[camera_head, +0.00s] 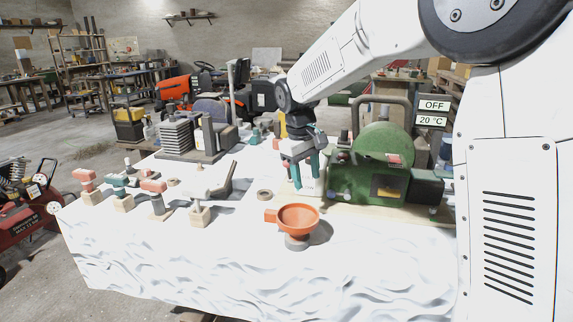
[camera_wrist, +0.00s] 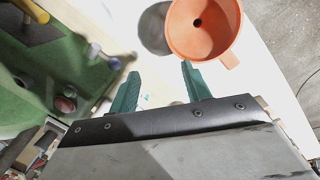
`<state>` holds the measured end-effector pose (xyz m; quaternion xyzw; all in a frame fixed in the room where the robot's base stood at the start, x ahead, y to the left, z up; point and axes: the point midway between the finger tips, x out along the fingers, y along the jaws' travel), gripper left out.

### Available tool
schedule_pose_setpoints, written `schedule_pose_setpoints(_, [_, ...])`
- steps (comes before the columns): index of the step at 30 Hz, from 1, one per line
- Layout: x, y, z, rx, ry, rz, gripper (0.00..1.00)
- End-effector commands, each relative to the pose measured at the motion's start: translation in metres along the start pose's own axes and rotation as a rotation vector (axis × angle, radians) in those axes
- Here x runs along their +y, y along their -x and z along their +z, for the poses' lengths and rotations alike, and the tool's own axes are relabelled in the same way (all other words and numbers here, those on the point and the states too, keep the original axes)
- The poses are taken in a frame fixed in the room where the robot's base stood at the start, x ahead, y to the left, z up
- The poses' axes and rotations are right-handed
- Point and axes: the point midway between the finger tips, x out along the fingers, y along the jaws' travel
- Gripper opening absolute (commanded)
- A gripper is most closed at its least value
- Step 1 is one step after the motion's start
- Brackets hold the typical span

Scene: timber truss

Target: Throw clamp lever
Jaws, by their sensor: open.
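A row of small clamp-like fixtures stands on wooden blocks at the left of the white table in the head view. They include a pink one (camera_head: 85,178), a teal one (camera_head: 118,183) and another pink one (camera_head: 154,187). A grey lever (camera_head: 227,182) rises at a slant to the right of this row; I cannot tell for sure which piece is the clamp lever. My gripper (camera_head: 308,178) points down above the table, right of the grey lever and apart from it. Its teal fingers are apart with nothing between them, also in the wrist view (camera_wrist: 160,86).
An orange funnel (camera_head: 298,217) stands in front of my gripper; the wrist view shows it close by (camera_wrist: 204,30). A green machine (camera_head: 380,165) with signs reading OFF and 20 °C stands to the right. A grey stacked block (camera_head: 176,136) is behind. The table's front is clear.

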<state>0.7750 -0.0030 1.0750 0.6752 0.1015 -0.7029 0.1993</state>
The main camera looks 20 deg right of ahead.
Motion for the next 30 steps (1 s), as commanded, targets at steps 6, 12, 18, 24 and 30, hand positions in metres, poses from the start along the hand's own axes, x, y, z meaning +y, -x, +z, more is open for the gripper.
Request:
schedule_pose_setpoints(6, [0.033,-0.021,-0.111,0.059,0.196,0.086,0.48])
schedule_pose_setpoints(12, [0.062,0.017,-0.162,0.160,0.342,0.191,0.48])
schedule_pose_setpoints(18, [0.065,0.007,-0.166,0.159,0.408,0.206,0.48])
schedule_pose_setpoints(24, [0.070,-0.024,-0.172,0.158,0.407,0.205,0.48])
schedule_pose_setpoints(30, [0.074,-0.049,-0.176,0.159,0.406,0.205,0.48])
